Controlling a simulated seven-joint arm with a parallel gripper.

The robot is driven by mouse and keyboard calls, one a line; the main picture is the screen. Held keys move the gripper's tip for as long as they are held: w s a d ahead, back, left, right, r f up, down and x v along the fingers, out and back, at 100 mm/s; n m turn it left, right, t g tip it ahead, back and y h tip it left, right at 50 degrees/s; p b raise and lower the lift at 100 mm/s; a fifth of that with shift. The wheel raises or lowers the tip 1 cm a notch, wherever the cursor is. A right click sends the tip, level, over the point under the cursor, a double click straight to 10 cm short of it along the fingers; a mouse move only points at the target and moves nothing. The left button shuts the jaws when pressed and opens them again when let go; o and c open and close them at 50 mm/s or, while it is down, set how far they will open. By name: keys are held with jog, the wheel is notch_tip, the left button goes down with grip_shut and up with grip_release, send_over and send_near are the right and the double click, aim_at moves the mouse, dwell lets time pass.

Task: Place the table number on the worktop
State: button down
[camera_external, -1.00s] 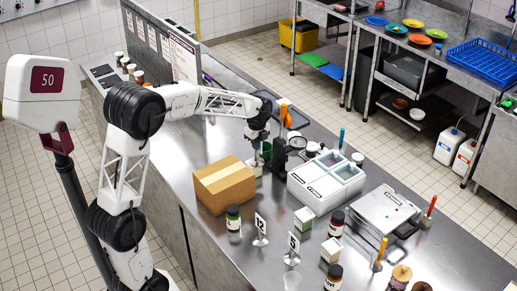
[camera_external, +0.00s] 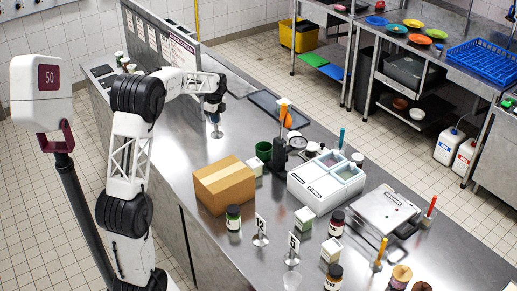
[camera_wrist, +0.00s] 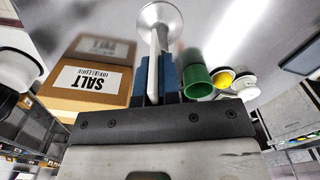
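My gripper (camera_external: 214,107) is over the far left part of the steel worktop (camera_external: 183,145). In the wrist view its blue fingers (camera_wrist: 163,82) are closed around the pale thin stem of a table number stand (camera_wrist: 155,45). The stand's round silver base (camera_wrist: 165,17) points away from the gripper. In the external view this base (camera_external: 216,134) hangs below the fingers, at or just above the worktop; I cannot tell whether it touches. The number plate is hidden. Two other table numbers, 12 (camera_external: 260,226) and 5 (camera_external: 293,243), stand near the front edge.
A cardboard box (camera_external: 224,184), labelled SALT in the wrist view (camera_wrist: 90,80), stands nearby. A green cup (camera_external: 263,151) and a black upright stand (camera_external: 279,155) are to the right. A dark tray (camera_external: 278,108) lies behind. Worktop around the held base looks clear.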

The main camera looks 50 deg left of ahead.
jog(key=s+a+n, duration=0.1)
jog(key=s+a, duration=0.4)
jog(key=a, duration=0.4)
jog(key=s+a+f+n, duration=0.1)
jog(key=s+a, duration=0.5)
jog(key=a, duration=0.3)
jog(key=s+a+n, duration=0.2)
jog(key=s+a, duration=0.3)
jog(key=a, duration=0.4)
jog(key=shift+s+a+f, duration=0.3)
jog(key=shift+a+f, duration=0.05)
jog(key=shift+f, duration=1.95)
jog(key=shift+f, duration=0.1)
jog(key=shift+f, duration=1.95)
jog(key=shift+f, duration=0.15)
jog(key=c, duration=1.3)
grip_release()
jog(key=shift+c, duration=0.2)
